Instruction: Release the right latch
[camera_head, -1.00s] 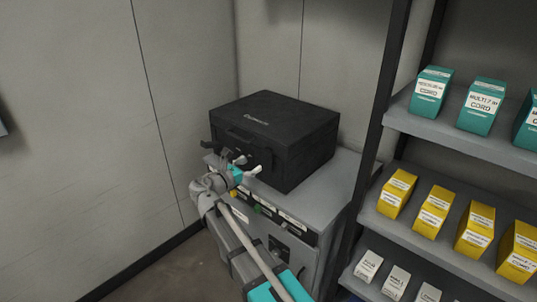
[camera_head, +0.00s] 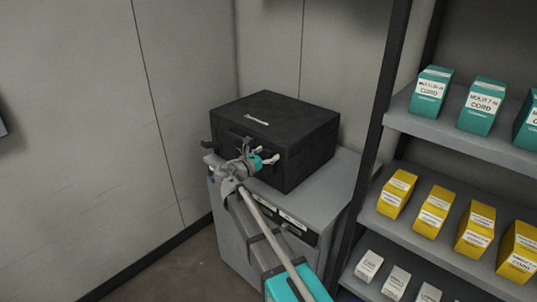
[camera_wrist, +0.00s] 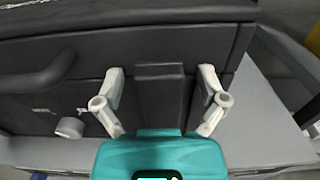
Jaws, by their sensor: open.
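The black case (camera_head: 290,140) stands closed on a grey cabinet. A dark latch block (camera_wrist: 160,95) on its front face shows in the wrist view, to the right of the carry handle (camera_wrist: 38,75). My gripper (camera_wrist: 162,88) is open, with one pale finger on each side of this latch. I cannot tell whether the fingers touch it. In the head view my gripper (camera_head: 264,154) is at the right part of the case's front and hides the latch there. Another latch (camera_head: 206,144) sticks out at the front's left end.
The grey cabinet (camera_head: 345,180) has a bare strip on top to the right of the case. A shelf rack with teal boxes (camera_head: 430,91) and yellow boxes (camera_head: 397,192) stands at the right. A small pale knob (camera_wrist: 70,127) shows low at left in the wrist view.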

